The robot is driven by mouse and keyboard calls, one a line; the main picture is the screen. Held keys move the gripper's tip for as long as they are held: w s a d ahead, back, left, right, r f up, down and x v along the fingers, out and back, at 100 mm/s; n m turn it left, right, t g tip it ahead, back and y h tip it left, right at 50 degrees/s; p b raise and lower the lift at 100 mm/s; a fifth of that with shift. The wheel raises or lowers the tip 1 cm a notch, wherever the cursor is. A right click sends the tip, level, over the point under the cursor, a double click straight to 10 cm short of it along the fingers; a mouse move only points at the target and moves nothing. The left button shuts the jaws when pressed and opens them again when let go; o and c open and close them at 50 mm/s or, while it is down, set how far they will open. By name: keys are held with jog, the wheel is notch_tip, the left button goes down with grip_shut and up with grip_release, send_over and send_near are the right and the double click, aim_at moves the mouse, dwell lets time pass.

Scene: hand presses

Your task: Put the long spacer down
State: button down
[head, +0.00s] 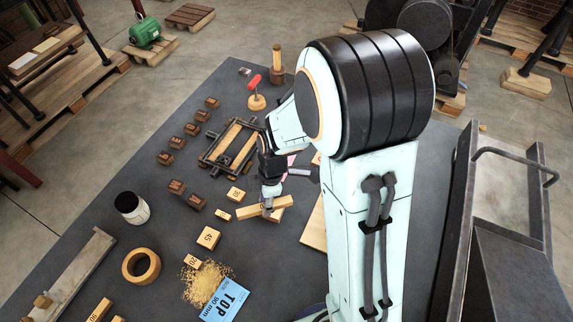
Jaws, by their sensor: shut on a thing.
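The long spacer (250,211) is a light wooden bar in the middle of the head view. My gripper (269,205) is shut on it near its middle, from above. The spacer lies roughly level. Another light wooden piece (275,216) shows just under or behind it. I cannot tell whether the spacer touches that piece or the table. My arm hides part of the area to the right.
Numbered wooden blocks (208,238) lie left of and below the gripper. A dark press frame (232,143) stands just beyond. A blue card (226,299) lies beside sawdust (205,284). A wooden ring (141,266) and jar (131,207) stand left. The grey table (105,205) has clear room between them.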

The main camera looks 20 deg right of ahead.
jog(key=s+d+f+m+t, duration=0.1)
jog(key=s+d+m, duration=0.25)
jog(key=d, duration=0.65)
jog(key=s+d+f+m, duration=0.15)
jog(key=d+m, duration=0.35)
jog(key=d, duration=0.5)
jog(key=shift+h, duration=0.3)
jog(key=f, duration=0.4)
jog(key=s+f, duration=0.1)
jog(key=f, duration=0.1)
jog(key=shift+s+d+f, duration=0.1)
jog(key=shift+d+f, duration=0.1)
jog(key=shift+f, duration=0.3)
jog(key=c, duration=1)
grip_release()
jog(key=shift+f, duration=0.15)
